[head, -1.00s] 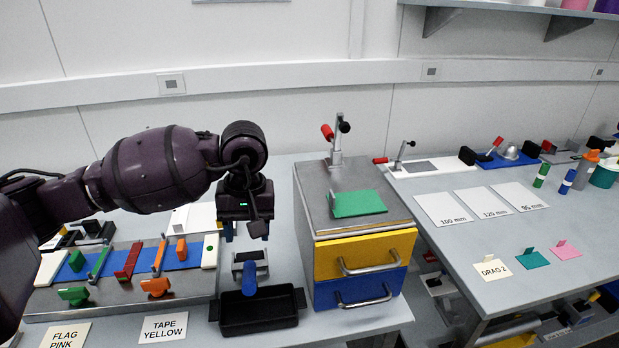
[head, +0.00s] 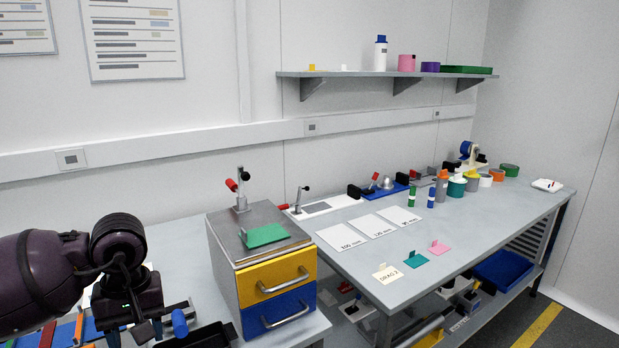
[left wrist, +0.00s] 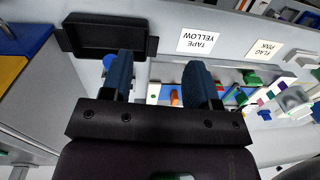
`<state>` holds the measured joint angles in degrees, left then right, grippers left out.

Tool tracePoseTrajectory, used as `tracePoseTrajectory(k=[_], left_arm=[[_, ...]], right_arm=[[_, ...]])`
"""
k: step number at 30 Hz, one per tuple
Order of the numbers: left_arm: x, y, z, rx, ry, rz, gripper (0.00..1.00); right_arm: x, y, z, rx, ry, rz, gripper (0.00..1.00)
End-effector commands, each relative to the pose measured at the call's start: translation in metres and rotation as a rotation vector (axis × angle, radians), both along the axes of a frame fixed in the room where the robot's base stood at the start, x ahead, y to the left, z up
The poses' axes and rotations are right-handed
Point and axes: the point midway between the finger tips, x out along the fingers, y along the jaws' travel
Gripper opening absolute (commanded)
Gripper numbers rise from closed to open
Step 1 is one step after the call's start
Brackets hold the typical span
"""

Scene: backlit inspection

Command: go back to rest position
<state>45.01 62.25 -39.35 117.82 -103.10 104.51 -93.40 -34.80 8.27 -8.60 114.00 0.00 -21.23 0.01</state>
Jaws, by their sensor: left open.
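My left gripper (left wrist: 160,80) is open and empty in the left wrist view, its two blue fingers apart above the bench. In the head view the left gripper (head: 128,332) hangs at the lower left, left of the drawer cabinet, its fingertips near the picture's bottom edge. My right gripper is in neither view.
The drawer cabinet (head: 225,270), with a yellow and a blue drawer, stands right of my left arm. A black tray (left wrist: 105,40) lies on the bench near the gripper. The right table (head: 470,225) holds cards, bottles and tape rolls. A shelf (head: 385,74) hangs above.

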Motion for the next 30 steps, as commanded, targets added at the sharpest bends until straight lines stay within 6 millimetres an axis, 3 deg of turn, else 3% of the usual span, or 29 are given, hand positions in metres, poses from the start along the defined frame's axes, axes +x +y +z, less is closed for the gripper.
tracePoseTrajectory(k=[2,6,11,16,21,26,30], left_arm=[[0.000,0.000,0.000,0.000,0.000,0.000,0.55],[-0.019,-0.037,-0.027,-0.203,0.087,0.090,0.55],[-0.040,-0.079,-0.046,-0.434,0.209,0.231,0.55],[-0.065,-0.130,-0.054,-0.740,0.427,0.482,0.55],[-0.077,-0.169,-0.044,-1.065,0.761,0.860,0.55],[-0.069,-0.177,-0.035,-1.312,1.137,1.264,0.55],[-0.052,-0.159,-0.041,-1.473,1.512,1.636,0.55]], right_arm=[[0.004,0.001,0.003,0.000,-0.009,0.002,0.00],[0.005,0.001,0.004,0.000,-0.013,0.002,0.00],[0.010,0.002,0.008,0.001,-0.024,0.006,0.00],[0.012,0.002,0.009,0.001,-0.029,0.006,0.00],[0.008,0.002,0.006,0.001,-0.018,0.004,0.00],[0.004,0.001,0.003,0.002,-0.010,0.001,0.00],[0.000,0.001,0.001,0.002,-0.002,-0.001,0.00]])
